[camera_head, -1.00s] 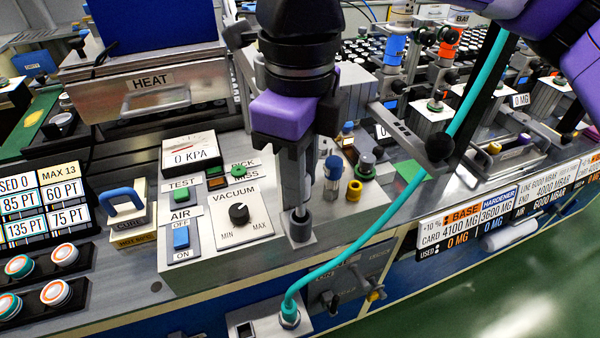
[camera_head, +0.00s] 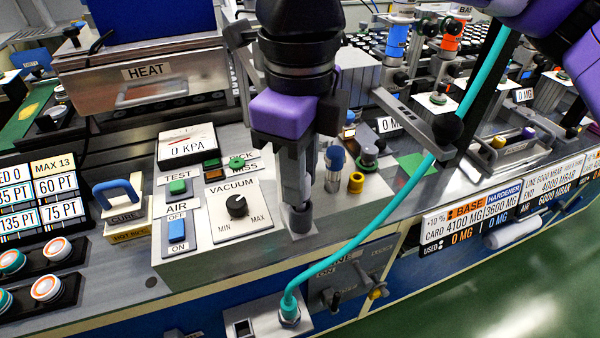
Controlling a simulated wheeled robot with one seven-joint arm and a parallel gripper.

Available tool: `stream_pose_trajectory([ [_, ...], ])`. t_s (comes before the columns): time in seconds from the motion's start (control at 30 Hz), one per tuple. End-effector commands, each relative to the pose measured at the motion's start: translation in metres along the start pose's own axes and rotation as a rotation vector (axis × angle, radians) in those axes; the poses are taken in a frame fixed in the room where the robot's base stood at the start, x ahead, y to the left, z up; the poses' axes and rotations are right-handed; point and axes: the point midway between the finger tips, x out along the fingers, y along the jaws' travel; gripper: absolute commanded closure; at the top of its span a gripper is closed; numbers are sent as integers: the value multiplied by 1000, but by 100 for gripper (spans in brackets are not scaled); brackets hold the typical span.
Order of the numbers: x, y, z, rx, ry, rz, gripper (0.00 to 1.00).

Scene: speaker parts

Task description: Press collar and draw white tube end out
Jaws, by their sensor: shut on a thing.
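My gripper (camera_head: 299,205) points down at the front right corner of the grey vacuum box (camera_head: 262,250). It is shut on a small dark grey cylindrical piece (camera_head: 300,221), mostly hidden by the fingers. No white tube end can be made out. A brass-yellow collar fitting (camera_head: 356,183) stands upright on the box top, right of my gripper and apart from it. A blue-topped fitting (camera_head: 335,160) and a dark fitting with a green part (camera_head: 368,158) stand behind it.
A teal tube (camera_head: 385,218) runs from a socket (camera_head: 289,312) below, up across the right side. A vacuum knob (camera_head: 237,205) and blue air switch (camera_head: 177,232) sit left of my gripper. A heat unit (camera_head: 150,82) is behind. Label cards (camera_head: 465,222) line the right edge.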

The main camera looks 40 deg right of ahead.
Motion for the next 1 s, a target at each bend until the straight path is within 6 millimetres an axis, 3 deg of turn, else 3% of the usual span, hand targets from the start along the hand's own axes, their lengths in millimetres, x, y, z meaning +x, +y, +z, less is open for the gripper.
stream_pose_trajectory([
  [0.83,14,0,0,0,0,0,100],
  [0.87,14,0,0,0,0,0,74],
  [0.97,14,0,0,0,0,0,55],
  [1.0,14,0,0,0,0,0,53],
])
